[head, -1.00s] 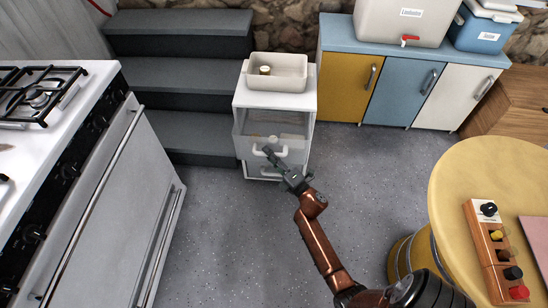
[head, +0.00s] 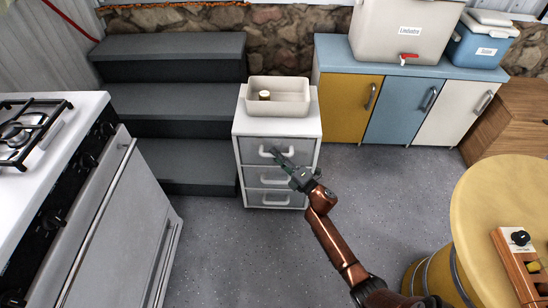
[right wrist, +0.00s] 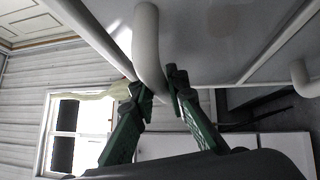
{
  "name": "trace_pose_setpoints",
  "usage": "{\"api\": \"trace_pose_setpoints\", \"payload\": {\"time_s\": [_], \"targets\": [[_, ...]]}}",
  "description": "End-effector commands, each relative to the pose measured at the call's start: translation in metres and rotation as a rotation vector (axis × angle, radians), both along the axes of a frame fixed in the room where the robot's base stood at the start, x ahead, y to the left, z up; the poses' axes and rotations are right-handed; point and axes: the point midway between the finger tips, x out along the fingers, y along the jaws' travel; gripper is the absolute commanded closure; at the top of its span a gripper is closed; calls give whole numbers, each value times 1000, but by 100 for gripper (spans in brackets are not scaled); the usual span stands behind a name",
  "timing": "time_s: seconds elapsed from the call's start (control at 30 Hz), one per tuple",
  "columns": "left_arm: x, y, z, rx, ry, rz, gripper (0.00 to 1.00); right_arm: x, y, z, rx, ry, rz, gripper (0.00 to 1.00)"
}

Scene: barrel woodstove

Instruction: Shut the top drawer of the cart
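The white cart (head: 304,128) stands in the middle of the head view with several grey-fronted drawers stacked in it. Its top drawer (head: 249,147) looks flush with the cart's face. My right gripper (head: 277,157) is at the top drawer's white handle (head: 263,152). In the right wrist view, the green fingers of the right gripper (right wrist: 160,88) sit close on either side of the curved white handle (right wrist: 147,35) and appear shut on it. My left gripper is not in view.
A beige tub (head: 290,111) holding a small jar (head: 264,95) stands on the cart. Dark steps (head: 185,103) are close at left, with a white stove (head: 110,215) nearer. Coloured cabinets (head: 395,110) and a round yellow table (head: 485,210) stand right. Grey floor is open before the cart.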

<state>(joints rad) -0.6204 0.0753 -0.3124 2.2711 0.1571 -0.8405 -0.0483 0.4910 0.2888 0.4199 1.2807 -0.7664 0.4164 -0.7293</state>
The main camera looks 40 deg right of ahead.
Motion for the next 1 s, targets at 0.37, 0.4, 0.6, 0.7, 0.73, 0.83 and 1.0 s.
{"api": "trace_pose_setpoints", "payload": {"time_s": [0.37, 0.4, 0.6, 0.7, 0.73, 0.83, 1.0], "targets": [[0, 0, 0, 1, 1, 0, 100, 2, 1, -1, 1, 2, 0, 68], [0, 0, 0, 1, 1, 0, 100, 2, 1, -1, 0, 2, 0, 68], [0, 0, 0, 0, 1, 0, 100, -4, 0, -2, 0, 3, -1, 68], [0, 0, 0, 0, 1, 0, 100, -17, -1, -4, 0, 4, -3, 68], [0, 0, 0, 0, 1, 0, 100, -22, -1, -5, 0, 4, -3, 68], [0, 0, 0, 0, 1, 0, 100, -42, -1, -9, 1, 5, -3, 68], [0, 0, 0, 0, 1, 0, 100, -78, -2, -13, 1, 5, -3, 68]]}}
